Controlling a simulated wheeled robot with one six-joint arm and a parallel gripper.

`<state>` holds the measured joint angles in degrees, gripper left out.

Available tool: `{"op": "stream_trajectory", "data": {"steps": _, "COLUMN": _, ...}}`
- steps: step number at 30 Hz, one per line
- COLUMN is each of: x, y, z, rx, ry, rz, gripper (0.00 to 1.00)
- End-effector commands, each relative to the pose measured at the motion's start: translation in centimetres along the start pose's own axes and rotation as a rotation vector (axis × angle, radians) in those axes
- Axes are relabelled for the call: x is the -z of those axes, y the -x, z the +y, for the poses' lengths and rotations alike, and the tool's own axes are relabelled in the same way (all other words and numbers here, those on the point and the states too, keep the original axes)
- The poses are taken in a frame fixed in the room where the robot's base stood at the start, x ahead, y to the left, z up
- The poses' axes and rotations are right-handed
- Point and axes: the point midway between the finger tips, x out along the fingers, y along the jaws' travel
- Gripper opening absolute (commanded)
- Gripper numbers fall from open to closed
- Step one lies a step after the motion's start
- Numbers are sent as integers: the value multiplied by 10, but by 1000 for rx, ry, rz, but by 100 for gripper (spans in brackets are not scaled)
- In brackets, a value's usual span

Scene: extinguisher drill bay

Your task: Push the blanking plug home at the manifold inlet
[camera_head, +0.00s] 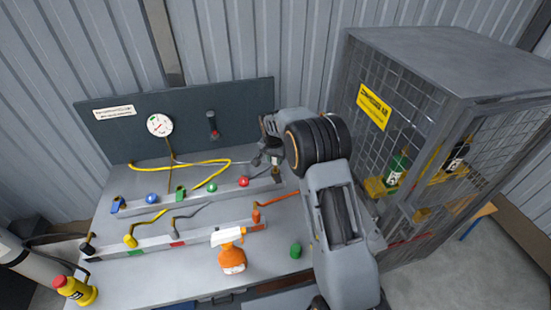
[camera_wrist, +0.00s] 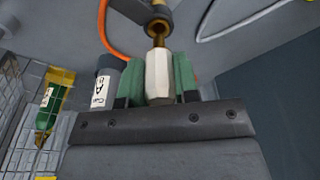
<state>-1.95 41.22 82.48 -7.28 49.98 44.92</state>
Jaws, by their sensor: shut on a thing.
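In the wrist view my gripper (camera_wrist: 158,82) is shut on a pale hexagonal plug (camera_wrist: 158,72), held between two green finger pads. A narrow brass part stands at the plug's far end, in line with a brass ring fitting (camera_wrist: 158,20) that looks like the inlet. The brass meets or enters the ring; I cannot tell how deep. In the head view my gripper (camera_head: 264,156) is at the right end of the rear manifold rail (camera_head: 215,193). The plug and inlet cannot be made out there.
A grey labelled cylinder (camera_wrist: 104,86) stands close left of the fingers in the wrist view, and an orange hose (camera_wrist: 106,35) curves past. On the bench are an orange spray bottle (camera_head: 232,258) and a green object (camera_head: 296,250). A mesh cage (camera_head: 410,130) stands right.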

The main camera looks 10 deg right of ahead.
Motion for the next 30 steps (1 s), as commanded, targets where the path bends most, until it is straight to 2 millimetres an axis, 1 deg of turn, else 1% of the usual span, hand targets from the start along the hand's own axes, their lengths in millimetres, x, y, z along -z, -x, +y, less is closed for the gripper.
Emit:
{"op": "stream_trajectory", "data": {"steps": 22, "x": -3, "y": -21, "z": 0, "rx": 0, "ry": 0, "rz": 0, "gripper": 4}}
{"op": "stream_trajectory", "data": {"steps": 30, "x": -4, "y": -24, "z": 0, "rx": 0, "ry": 0, "rz": 0, "gripper": 4}}
